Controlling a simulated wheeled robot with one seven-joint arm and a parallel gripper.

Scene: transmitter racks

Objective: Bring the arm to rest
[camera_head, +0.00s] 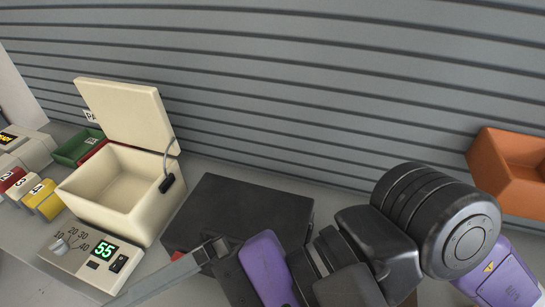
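My arm reaches in from the lower right, with black joints and purple covers. My gripper (206,256) is in front of the black box (245,200), low in the picture. A long grey bar (155,286) runs from the gripper toward the bottom left. I cannot tell whether it is a finger or a held thing, nor whether the fingers are open or shut. The arm hides part of the black box.
Yellow and red numbered blocks (42,198) and a green bin (78,147) lie further left. An orange bin (490,165) is at right. A ribbed grey wall (300,90) closes the back.

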